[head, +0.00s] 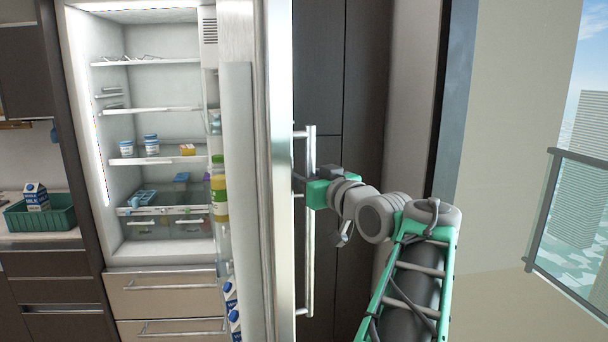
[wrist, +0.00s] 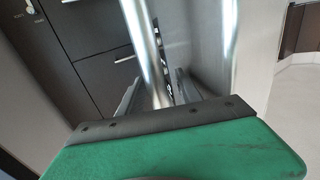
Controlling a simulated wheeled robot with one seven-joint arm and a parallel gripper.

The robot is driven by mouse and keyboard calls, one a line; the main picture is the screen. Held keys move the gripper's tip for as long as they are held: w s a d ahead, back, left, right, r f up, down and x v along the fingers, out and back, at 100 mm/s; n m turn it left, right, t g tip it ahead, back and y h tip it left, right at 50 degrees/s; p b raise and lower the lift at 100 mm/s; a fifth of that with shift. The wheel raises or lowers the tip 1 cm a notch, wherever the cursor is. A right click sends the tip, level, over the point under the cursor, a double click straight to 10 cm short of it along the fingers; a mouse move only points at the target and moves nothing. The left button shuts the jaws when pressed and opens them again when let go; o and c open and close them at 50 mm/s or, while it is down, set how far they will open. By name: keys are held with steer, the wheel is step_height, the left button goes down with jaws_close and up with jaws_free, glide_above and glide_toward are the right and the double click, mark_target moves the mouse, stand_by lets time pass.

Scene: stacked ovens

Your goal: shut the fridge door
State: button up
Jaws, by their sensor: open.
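The fridge (head: 155,90) stands open at the left of the head view, with its lit shelves showing. Its door (head: 282,190) is swung wide toward me and seen nearly edge-on, with bottles and cartons on its inner side. A long vertical metal handle (head: 309,270) is on the door's outer face. My gripper (head: 298,184) is at the handle, on the outer side of the door, its fingertips partly hidden. In the wrist view the handle bar (wrist: 143,45) runs down between the two fingers of my open gripper (wrist: 158,92). I cannot tell whether either finger touches it.
Drawers (head: 168,303) are below the fridge compartment. A green crate (head: 50,217) with a milk carton (head: 36,196) stands on the counter at the left. Dark cabinet panels (head: 365,100) are behind my arm. A glass railing (head: 575,240) is at the far right.

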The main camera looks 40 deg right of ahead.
steer(key=shift+c, duration=0.5)
jaws_close()
steer(key=shift+d, duration=0.15)
stand_by(0.6)
